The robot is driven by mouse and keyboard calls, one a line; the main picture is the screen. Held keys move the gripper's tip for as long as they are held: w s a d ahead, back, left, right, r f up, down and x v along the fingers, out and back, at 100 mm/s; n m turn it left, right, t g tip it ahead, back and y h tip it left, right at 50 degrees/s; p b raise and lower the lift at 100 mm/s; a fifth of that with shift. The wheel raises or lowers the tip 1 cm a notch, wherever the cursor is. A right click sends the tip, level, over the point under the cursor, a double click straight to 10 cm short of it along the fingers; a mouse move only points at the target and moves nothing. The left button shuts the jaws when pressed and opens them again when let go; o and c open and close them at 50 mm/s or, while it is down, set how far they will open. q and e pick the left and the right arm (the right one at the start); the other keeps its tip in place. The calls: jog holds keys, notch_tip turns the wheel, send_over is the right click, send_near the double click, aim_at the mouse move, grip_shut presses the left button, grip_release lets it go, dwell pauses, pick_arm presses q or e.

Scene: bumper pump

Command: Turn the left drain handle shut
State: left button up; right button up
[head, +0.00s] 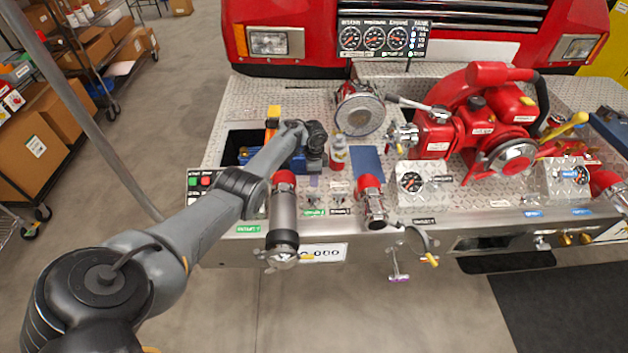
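My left gripper (314,154) is over the bumper deck, left of the white bottle, pointing down. Its fingers are too small and dark to tell open from shut. Just below it, a small purplish upright piece (313,182) stands on the deck behind a green label (313,212). A T-shaped handle with a purple bar (398,279) hangs below the bumper front. The label text is unreadable, so I cannot tell which is the left drain handle. I see no clear contact. My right gripper is out of view.
A capped grey cylinder (283,215) and a red-topped pipe (372,203) flank the small pieces. The red pump (470,125) fills the right.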

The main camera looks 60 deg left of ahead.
pick_arm(q)
notch_tip(320, 180, up, 2)
jog(key=shift+r, duration=0.1)
dwell(0.5)
